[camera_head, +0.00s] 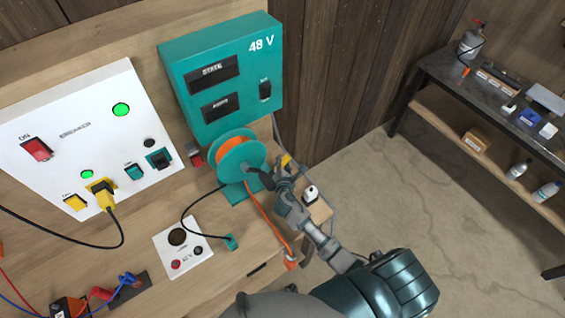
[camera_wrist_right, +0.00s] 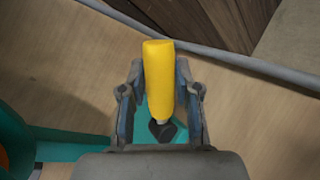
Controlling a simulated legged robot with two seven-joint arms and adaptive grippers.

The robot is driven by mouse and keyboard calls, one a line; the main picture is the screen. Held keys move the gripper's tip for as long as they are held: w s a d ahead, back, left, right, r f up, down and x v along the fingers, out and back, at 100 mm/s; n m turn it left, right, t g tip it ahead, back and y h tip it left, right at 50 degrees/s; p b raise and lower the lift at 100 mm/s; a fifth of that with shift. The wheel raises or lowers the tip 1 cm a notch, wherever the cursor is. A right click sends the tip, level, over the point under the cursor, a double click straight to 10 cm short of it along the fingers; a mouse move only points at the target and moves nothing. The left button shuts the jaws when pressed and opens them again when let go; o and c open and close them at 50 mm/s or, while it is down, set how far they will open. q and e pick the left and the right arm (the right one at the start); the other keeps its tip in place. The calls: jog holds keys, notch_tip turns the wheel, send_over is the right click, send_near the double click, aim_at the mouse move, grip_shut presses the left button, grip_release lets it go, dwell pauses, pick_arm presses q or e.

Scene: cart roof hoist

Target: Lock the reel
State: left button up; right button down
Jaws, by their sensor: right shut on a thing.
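The reel (camera_head: 240,158) is a teal spool wound with orange cable, on a teal stand at the right end of the wooden bench, in front of the 48 V box. Its teal edge also shows at the left of the right wrist view (camera_wrist_right: 14,140). My right gripper (camera_head: 287,170) is beside the reel on its right. In the right wrist view the gripper (camera_wrist_right: 160,95) is shut on an upright yellow handle (camera_wrist_right: 159,75), with a finger on each side. A dark fitting shows at the handle's lower end. My left gripper is not in view.
A teal 48 V box (camera_head: 222,75) stands behind the reel. A white breaker panel (camera_head: 85,140) with lit green lamps is at left. An orange cable (camera_head: 268,222) runs down from the reel. A dark shelf (camera_head: 440,85) stands at right beyond open floor.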

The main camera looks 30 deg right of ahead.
jog(key=c, duration=1.1)
grip_release()
jog(key=shift+w+r, duration=0.1)
jog(key=o, duration=0.3)
jog(key=shift+d, duration=0.1)
jog(key=shift+w+d+f, duration=0.1)
jog(key=shift+w+f, duration=0.1)
jog(key=shift+f, duration=0.05)
jog(key=shift+s, duration=0.3)
jog(key=v, duration=1.1)
jog(key=shift+s+a, duration=0.15)
jog(key=shift+a, duration=0.1)
